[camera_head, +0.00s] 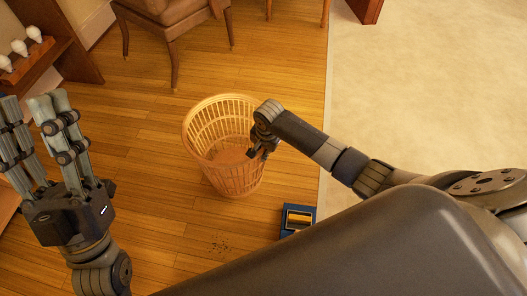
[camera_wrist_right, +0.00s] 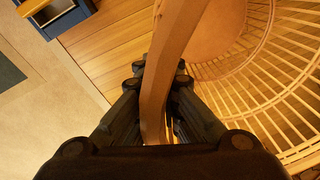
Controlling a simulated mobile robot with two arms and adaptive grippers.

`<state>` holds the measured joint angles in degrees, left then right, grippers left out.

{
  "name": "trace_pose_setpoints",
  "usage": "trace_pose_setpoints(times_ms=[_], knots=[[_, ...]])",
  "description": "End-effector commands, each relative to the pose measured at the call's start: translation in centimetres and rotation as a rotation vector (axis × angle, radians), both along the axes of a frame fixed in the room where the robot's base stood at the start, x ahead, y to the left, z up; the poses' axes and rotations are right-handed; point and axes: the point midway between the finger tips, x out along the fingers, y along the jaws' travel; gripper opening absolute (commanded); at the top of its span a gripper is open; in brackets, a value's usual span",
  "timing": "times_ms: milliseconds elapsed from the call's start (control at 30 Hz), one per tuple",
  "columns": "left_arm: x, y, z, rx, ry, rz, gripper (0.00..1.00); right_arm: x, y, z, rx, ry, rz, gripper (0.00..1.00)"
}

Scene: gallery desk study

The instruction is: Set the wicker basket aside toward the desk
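The wicker basket (camera_head: 228,176) stands upright on the wooden floor in the middle of the head view, and it looks empty. My right gripper (camera_head: 262,150) is at the right side of its rim. In the right wrist view the basket's rim band (camera_wrist_right: 178,40) runs between the fingers of my right gripper (camera_wrist_right: 160,78), which close in on it from both sides. The slatted basket wall (camera_wrist_right: 270,85) shows to the right. My left gripper (camera_head: 30,108) is up at the left, its fingers apart and empty, away from the basket. I cannot clearly identify the desk.
A brown chair (camera_head: 175,22) stands behind the basket. A blue box (camera_head: 297,218) sits on the floor by the pale rug (camera_head: 430,90). Wooden furniture (camera_head: 45,55) with white bulb-like objects is at the upper left. Floor left of the basket is clear.

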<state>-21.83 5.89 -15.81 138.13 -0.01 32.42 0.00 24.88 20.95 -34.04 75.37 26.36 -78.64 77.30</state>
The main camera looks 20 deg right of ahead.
Motion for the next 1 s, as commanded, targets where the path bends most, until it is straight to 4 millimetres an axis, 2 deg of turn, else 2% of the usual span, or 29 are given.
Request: trace_pose_setpoints(times_ms=[133,233,267,700,1000], knots=[[0.1,0.0,0.0,0.002,0.006,0.000,0.40,0.2,0.1,0.0,0.003,-0.006,0.001,0.00],[0.1,0.0,-0.1,0.002,0.008,0.000,0.40,0.0,0.0,-0.3,0.000,0.000,0.001,0.23],[0.1,0.0,-0.1,0.002,0.008,0.000,0.40,0.0,0.0,-0.3,0.000,0.000,0.001,0.25],[0.1,0.0,0.1,0.002,0.006,0.000,0.40,0.0,0.0,0.2,0.000,0.000,0.000,0.25],[4.1,-0.6,-2.7,0.074,0.246,0.014,0.40,-0.3,0.0,2.3,0.000,0.000,0.000,0.25]])
